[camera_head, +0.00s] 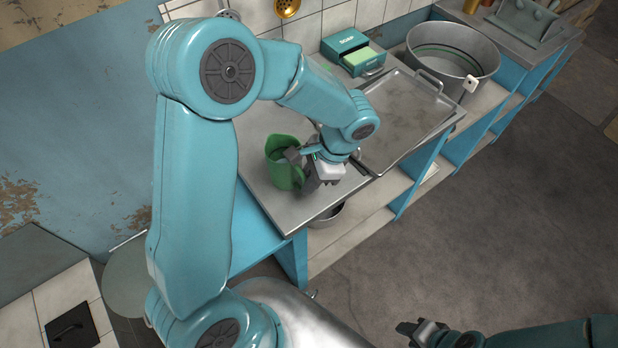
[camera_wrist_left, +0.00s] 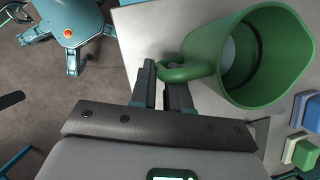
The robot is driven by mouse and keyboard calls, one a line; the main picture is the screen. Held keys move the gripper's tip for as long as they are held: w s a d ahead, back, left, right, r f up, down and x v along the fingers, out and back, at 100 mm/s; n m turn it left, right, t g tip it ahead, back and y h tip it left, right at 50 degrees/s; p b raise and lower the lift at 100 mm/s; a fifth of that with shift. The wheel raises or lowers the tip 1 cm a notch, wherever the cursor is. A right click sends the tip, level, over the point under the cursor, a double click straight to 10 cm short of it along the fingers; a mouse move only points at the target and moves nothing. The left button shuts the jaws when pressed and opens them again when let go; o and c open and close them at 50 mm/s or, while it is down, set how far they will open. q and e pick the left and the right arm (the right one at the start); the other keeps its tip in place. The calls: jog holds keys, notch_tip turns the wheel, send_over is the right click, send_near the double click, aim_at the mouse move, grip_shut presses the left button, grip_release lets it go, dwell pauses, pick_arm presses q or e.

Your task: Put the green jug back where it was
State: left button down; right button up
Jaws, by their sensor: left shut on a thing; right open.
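The green jug (camera_head: 279,165) is over the near end of the metal counter (camera_head: 262,203) in the head view. I cannot tell whether its base touches the counter. My left gripper (camera_head: 298,165) is at its right side. In the left wrist view, the left gripper (camera_wrist_left: 165,78) is shut on the handle of the jug (camera_wrist_left: 262,58). The jug's open mouth shows there with a pale patch inside; I cannot tell what it is. My right gripper (camera_head: 412,328) is open and empty, low over the floor, away from the counter.
A metal tray (camera_head: 412,115) lies on the counter to the right of my left gripper. Behind it are a teal box with a green block (camera_head: 362,58) and a large round pot (camera_head: 455,50). A metal vessel (camera_head: 326,216) sits under the counter's front edge. The floor at right is clear.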

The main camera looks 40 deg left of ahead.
pick_arm(q)
jog(key=c, duration=1.1)
grip_release()
jog(key=shift+w+f, duration=0.1)
jog(key=v, duration=1.2)
